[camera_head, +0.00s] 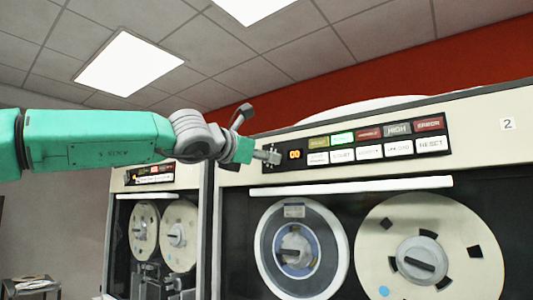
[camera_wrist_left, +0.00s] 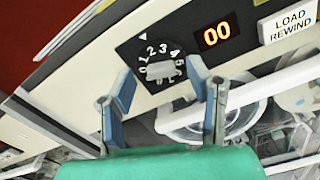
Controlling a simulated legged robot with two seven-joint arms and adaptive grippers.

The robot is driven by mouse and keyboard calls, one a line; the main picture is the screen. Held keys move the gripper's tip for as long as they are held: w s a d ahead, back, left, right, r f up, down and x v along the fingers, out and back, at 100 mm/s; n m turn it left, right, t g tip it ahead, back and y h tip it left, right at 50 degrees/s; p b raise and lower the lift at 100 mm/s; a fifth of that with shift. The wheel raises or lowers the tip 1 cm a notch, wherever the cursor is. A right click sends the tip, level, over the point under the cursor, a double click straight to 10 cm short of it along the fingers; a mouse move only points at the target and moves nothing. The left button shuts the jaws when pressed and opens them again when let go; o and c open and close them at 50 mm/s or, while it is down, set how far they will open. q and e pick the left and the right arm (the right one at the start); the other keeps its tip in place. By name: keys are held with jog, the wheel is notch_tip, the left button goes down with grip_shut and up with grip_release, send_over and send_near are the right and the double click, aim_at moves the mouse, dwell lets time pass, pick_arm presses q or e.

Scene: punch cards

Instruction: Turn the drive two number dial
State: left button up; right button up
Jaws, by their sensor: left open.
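The number dial (camera_wrist_left: 161,70) is black with white digits around a light grey knob, under a white triangle mark, in the left wrist view. In the head view my left gripper (camera_head: 268,156) covers the place beside the red-orange 00 display (camera_head: 294,154), so the dial is hidden there. My left gripper is open. In the left wrist view its two fingers stand on either side of the knob; I cannot tell whether they touch it. The drive (camera_head: 478,152) carries a "2" label (camera_head: 507,124) at its upper right. My right gripper is out of view.
Two rows of buttons, including RESET (camera_head: 431,144), lie right of the display. A white bar (camera_head: 350,186) juts out below the panel. Tape reels (camera_head: 432,250) sit under it. Another tape drive (camera_head: 153,178) stands at the left. A small table (camera_head: 31,285) is at lower left.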

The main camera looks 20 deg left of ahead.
pick_arm(q)
jog(key=shift+w+a, duration=0.3)
jog(key=shift+d, duration=0.3)
jog(key=c, duration=0.3)
jog(key=shift+s+d, duration=0.1)
jog(key=shift+d, duration=0.15)
grip_shut()
jog(key=shift+a+n, duration=0.2)
jog(key=shift+n, duration=0.1)
jog(key=shift+r+n+b, duration=0.1)
jog(key=shift+n+b, duration=1)
jog(key=shift+n, duration=2.1)
